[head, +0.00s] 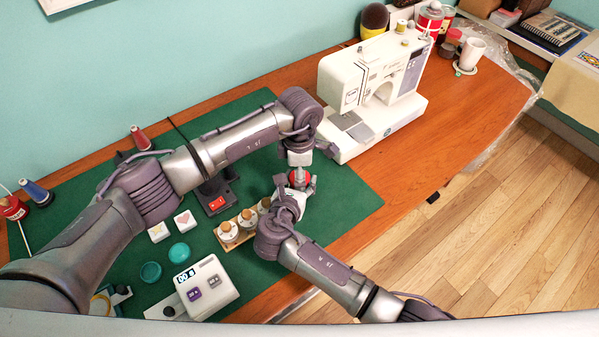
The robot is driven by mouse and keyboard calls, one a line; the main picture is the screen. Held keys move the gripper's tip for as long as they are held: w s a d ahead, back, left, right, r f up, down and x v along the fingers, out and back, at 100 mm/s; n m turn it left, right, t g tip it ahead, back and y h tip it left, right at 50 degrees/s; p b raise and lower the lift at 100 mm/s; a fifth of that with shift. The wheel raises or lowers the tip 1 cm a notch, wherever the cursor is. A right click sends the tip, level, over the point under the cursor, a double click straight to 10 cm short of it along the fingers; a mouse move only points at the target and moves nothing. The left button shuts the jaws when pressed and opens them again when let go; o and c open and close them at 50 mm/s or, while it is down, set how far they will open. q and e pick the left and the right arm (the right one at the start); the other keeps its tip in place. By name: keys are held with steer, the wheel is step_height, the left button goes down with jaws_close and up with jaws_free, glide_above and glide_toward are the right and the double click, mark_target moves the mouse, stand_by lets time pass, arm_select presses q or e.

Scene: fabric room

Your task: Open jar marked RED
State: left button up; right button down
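A small red round thing (299,177) shows between my two grippers at the right part of the green mat; I cannot read any marking on it. My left gripper (300,167) points down just above it, and its fingers are mostly hidden. My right gripper (298,188) is just below it in the picture, close to or touching it. Whether either gripper is shut on it cannot be told. Several small jars with brown cork-like tops (247,216) stand in a wooden rack (238,240) left of my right gripper. Their labels are too small to read.
A white sewing machine (375,85) stands right of the grippers. The green mat (345,205) is clear at right.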

arm_select(q)
steer(key=shift+d, duration=0.1)
step_height(320, 180, up, 4)
steer(key=shift+f, duration=0.1)
steer(key=shift+r, duration=0.3)
steer(key=shift+c, duration=0.3)
steer(key=shift+r, duration=0.15)
steer(key=shift+c, duration=1.1)
steer(key=r+m, duration=0.1)
steer(key=m, duration=0.2)
steer(key=shift+r+m, duration=0.3)
steer(key=shift+r, duration=0.1)
steer(key=r+m, duration=0.1)
steer(key=m, duration=0.1)
steer(key=shift+s+r+m, duration=0.1)
steer(key=shift+m, duration=0.3)
steer(key=shift+f, duration=3.85)
